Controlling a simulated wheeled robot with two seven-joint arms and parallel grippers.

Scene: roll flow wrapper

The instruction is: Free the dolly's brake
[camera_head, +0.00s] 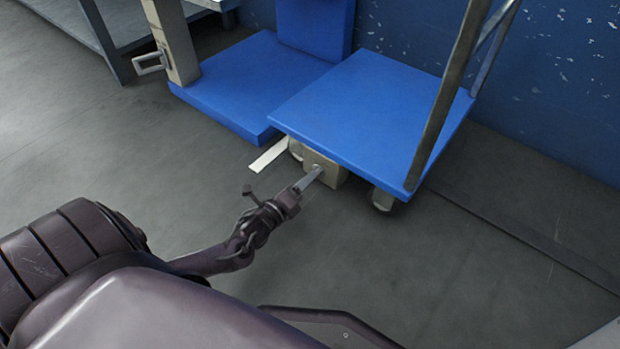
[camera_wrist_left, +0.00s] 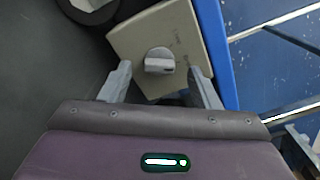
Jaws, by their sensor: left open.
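The dolly (camera_head: 365,105) has a blue deck and a grey push handle and stands on the floor near the blue wall. A beige brake box (camera_head: 332,172) sits under its near edge. In the left wrist view, the brake box (camera_wrist_left: 130,42) carries a small light-grey knob (camera_wrist_left: 159,61) on its face. My left gripper (camera_head: 314,175) reaches to the front of the box. In the wrist view, its fingers (camera_wrist_left: 160,74) are apart, one on each side of the knob, with gaps on both sides. My right gripper is not in view.
Beside the dolly stands another blue platform (camera_head: 225,88) with a beige post (camera_head: 173,40) and a grey bracket. A pale flat strip (camera_head: 268,156) sticks out near the dolly's left caster. The floor in front is clear. A blue wall (camera_head: 560,80) stands behind.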

